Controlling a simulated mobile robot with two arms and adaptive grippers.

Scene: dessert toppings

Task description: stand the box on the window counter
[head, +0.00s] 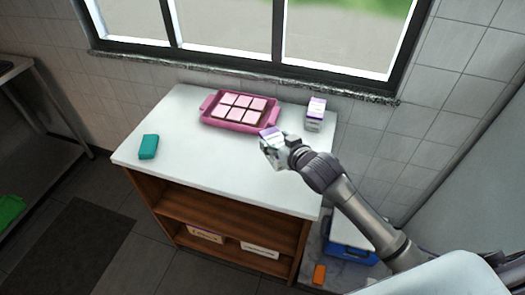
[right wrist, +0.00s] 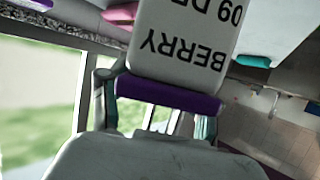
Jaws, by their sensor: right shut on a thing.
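My right gripper (head: 275,149) is shut on a white box (head: 269,134) with a purple band, held over the front right part of the white window counter (head: 200,155). In the right wrist view the held box (right wrist: 185,45) fills the top middle, its dark lettering "BERRY" upside down and its purple band towards the gripper (right wrist: 155,105). A gap between the box and the counter top cannot be judged clearly. A similar white and purple box (head: 315,115) stands upright at the counter's back right. My left gripper is in neither view.
A pink tray (head: 207,102) with several pale pink squares lies at the back middle of the counter. A teal block (head: 148,147) is at the left. The counter's front middle is clear. A blue crate (head: 349,250) and an orange item (head: 319,273) are low at the right.

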